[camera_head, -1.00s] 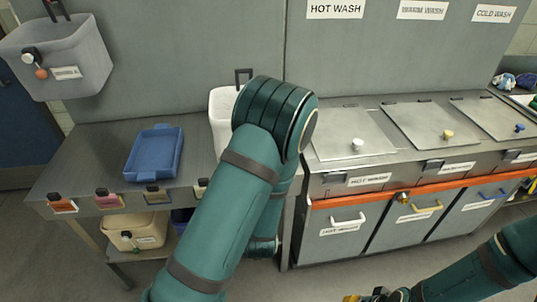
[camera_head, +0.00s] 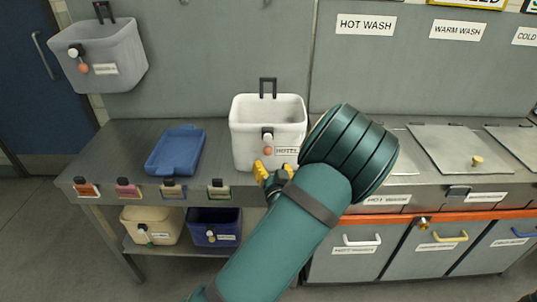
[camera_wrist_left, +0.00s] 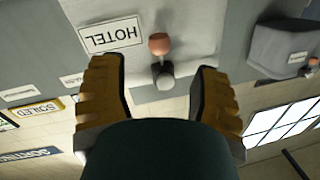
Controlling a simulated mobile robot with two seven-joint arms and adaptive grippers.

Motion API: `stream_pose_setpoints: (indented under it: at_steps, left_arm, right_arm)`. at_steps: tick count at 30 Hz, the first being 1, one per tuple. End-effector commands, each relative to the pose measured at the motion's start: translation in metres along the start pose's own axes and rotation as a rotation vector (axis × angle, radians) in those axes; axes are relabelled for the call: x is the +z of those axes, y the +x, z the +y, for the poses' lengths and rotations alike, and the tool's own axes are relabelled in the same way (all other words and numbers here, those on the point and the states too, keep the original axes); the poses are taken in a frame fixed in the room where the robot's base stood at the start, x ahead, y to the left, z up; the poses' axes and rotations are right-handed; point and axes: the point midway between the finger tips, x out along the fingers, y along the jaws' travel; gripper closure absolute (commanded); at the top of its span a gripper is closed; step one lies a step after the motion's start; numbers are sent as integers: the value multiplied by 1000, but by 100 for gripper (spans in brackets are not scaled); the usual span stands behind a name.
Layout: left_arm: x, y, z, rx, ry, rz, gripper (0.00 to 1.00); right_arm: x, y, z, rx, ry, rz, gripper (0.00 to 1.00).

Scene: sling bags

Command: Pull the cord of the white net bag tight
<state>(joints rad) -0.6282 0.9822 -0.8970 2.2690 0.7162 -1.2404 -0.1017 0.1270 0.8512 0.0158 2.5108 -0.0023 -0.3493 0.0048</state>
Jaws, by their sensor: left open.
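The white bag (camera_head: 244,135), an open-topped bin-like holder labelled HOTEL, stands on the grey counter against the back panel. On its front hang a pale toggle (camera_head: 267,133) and a reddish cord ball (camera_head: 268,151). In the left wrist view the ball (camera_wrist_left: 159,43) and the grey toggle (camera_wrist_left: 163,75) appear between my fingers, beside the HOTEL label (camera_wrist_left: 110,35). My left gripper (camera_head: 273,172) is open, its yellow fingers just below and in front of the ball; it also shows in the wrist view (camera_wrist_left: 156,70). I cannot tell whether it touches anything. My right gripper is out of view.
A blue tray (camera_head: 176,150) lies left of the white bag. A grey bag (camera_head: 122,52) hangs at upper left. Beige (camera_head: 165,217) and dark blue (camera_head: 227,217) bags sit on the lower shelf. Lidded wash hatches (camera_head: 455,140) are to the right.

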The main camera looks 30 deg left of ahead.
Motion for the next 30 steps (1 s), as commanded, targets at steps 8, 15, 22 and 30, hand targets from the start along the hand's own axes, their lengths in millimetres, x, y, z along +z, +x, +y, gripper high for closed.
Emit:
stream_pose_setpoints:
  at_steps: [8,15,22,30]
  left_arm:
    - [1,51,0,-1,-1,1,37]
    - [1,71,0,1,0,-1,37]
    - [1,73,0,1,1,-1,37]
    - [0,73,0,1,0,-1,95]
  right_arm:
    - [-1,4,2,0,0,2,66]
    - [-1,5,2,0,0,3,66]
    - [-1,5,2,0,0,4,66]
    - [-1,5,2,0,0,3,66]
